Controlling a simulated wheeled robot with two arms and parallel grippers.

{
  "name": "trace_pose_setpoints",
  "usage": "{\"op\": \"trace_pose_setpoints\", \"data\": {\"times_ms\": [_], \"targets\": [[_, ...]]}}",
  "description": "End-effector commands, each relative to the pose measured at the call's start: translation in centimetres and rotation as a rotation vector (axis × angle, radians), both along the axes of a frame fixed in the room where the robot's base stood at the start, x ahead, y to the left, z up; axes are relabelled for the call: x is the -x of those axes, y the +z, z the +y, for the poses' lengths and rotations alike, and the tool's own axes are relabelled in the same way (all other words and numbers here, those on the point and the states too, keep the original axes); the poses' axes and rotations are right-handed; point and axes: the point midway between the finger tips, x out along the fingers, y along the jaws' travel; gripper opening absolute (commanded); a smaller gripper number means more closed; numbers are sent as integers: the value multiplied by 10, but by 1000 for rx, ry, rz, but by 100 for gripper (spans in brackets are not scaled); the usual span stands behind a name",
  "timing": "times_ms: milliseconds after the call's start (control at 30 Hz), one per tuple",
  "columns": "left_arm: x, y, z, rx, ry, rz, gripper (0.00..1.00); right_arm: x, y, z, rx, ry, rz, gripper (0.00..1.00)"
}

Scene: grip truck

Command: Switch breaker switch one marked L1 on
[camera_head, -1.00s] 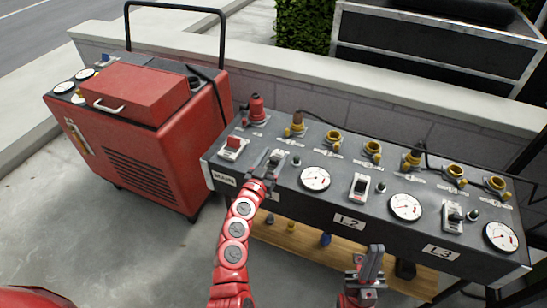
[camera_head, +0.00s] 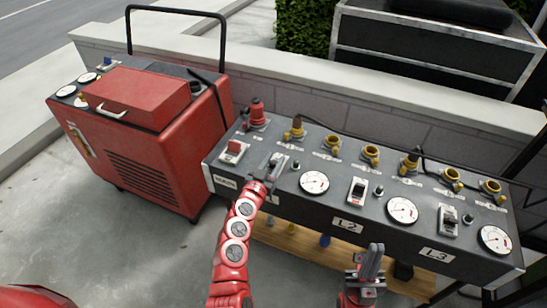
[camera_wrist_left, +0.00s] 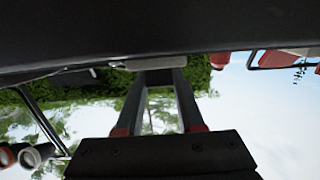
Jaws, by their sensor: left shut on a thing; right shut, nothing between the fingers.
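The breaker box (camera_head: 318,212) is a long dark panel with several breakers, gauges and sockets. The L1 breaker (camera_head: 278,159) is the first one right of the red main switch (camera_head: 233,151); my left gripper (camera_head: 270,168) covers most of it. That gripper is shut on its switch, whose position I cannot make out. In the left wrist view the fingers (camera_wrist_left: 158,88) reach up to a light grey piece (camera_wrist_left: 149,63) under the dark panel. My arm partly hides the L1 label. My right gripper (camera_head: 372,262) is shut and empty in front of the box.
The L2 breaker (camera_head: 358,191) and L3 breaker (camera_head: 448,220) sit further right, with gauges between. Sockets line the back edge, some with cables. A red cart (camera_head: 150,150) stands at the left. A low wall (camera_head: 310,106) runs behind the box.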

Motion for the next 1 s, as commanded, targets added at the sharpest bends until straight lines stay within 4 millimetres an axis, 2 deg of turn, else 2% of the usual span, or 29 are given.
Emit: {"op": "trace_pose_setpoints", "data": {"times_ms": [33, 133, 400, 500, 700, 1000], "targets": [[-1, 11, -1, -11, -1, 23, 0, 0, 22, 0, 0, 0, 0, 0], [-3, 17, -1, -28, -1, 76, 0, 0, 49, 0, 0, 0, 0, 0], [-10, 19, -4, -89, -3, 265, 0, 0, 129, 0, 0, 0, 0, 0], [-12, 15, -5, -108, -3, 329, 0, 0, 151, 0, 0, 0, 0, 0], [-17, 12, -5, -139, 0, 419, 0, 0, 182, 0, 0, 0, 0, 0], [-20, 5, -7, -165, -1, 506, 0, 0, 208, 0, 0, 0, 0, 0]]}}
